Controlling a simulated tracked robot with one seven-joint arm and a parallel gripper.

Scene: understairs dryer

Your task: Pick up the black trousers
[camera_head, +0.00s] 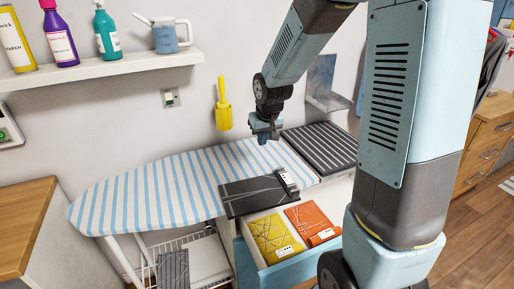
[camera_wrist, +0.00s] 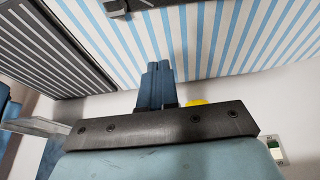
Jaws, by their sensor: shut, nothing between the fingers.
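A dark folded cloth (camera_head: 252,195) with thin pale lines lies flat at the front edge of the striped ironing board (camera_head: 150,190). A small black-and-white tag (camera_head: 288,182) sits at its right end. A second dark grey striped cloth (camera_head: 173,270) is low by the wire basket. I cannot tell for certain which of them is the black trousers. My gripper (camera_head: 266,130) is above the board's far side, behind and above the dark cloth and apart from it. In the wrist view its fingers (camera_wrist: 157,72) are together and empty, with the striped board (camera_wrist: 230,40) beyond.
A dark ribbed rest (camera_head: 325,147) is at the board's right end. A drawer below holds yellow (camera_head: 273,238) and orange (camera_head: 309,222) folded cloths. The board's left half is clear.

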